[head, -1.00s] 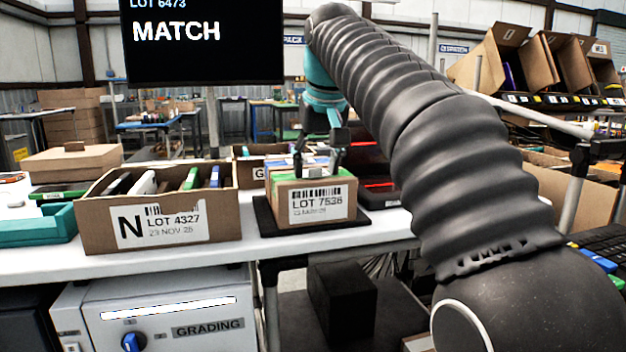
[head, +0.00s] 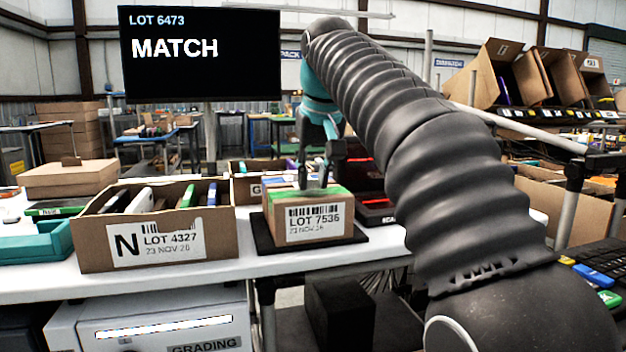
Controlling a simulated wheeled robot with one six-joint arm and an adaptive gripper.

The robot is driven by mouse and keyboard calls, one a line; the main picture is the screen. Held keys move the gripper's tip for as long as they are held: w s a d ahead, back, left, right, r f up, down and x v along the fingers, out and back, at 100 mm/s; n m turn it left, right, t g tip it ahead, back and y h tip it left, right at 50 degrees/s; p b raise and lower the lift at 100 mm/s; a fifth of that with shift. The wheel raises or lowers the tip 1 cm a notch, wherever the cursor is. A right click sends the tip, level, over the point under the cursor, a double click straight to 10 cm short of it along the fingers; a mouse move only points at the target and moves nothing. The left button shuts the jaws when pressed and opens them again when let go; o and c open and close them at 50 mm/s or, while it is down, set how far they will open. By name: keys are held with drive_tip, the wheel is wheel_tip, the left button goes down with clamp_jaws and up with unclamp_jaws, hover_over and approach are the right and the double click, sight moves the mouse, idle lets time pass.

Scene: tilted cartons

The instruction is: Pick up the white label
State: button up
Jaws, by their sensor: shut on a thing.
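A brown carton (head: 270,222) with green tape on top stands on a black pad. A white label (head: 314,223) printed LOT 7536 with a barcode lies flat on its front face. My gripper (head: 313,183) points down at the carton's top, above and behind that label. Its fingers are close together, shut on a small pale piece between them at the tape. The piece is too small to make out, and I cannot tell whether it is another label. Another white label (head: 157,242), marked N and LOT 4327, is on the open box at left.
The open box (head: 90,240) of several upright thin items stands left of the carton. A teal tray (head: 40,242) is at the far left. A dark device with red lights (head: 375,208) stands close at right. A black screen (head: 200,80) reads LOT 6473 MATCH.

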wheel_tip(320, 180, up, 3)
drive_tip(key=shift+w+r+p, duration=0.1)
drive_tip(key=shift+p, duration=0.7)
drive_tip(key=s+d+r+p, duration=0.1)
drive_tip(key=s+d+r, duration=0.5)
drive_tip(key=d, duration=0.3)
drive_tip(key=shift+s+r, duration=0.35)
drive_tip(key=shift+s, duration=0.3)
drive_tip(key=shift+s+d, duration=0.1)
drive_tip(key=shift+d, duration=0.05)
